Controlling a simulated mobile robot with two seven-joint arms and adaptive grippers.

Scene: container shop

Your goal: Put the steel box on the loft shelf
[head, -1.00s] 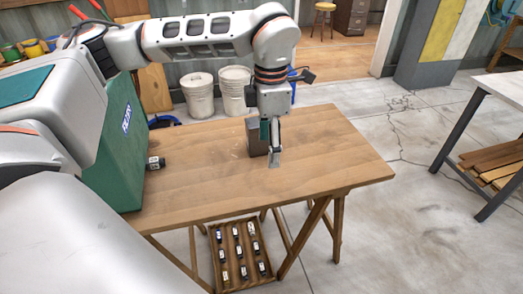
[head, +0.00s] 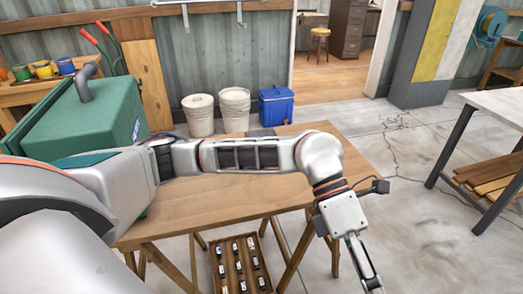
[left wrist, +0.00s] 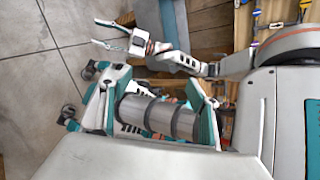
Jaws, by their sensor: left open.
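The steel box (head: 262,133) appears as a small grey patch behind my left arm on the wooden table (head: 225,205); most of it is hidden by the arm. My left gripper (head: 368,277) hangs past the table's right end, low over the floor, well away from the box. It is open, with no steel box visible in it. I cannot make out the loft shelf.
A large green case (head: 95,115) stands at the table's left. Two white buckets (head: 235,110) and a blue cooler (head: 276,106) are behind the table. A tray of small items (head: 240,262) sits below it. A pale workbench (head: 498,100) stands right; the floor between is clear.

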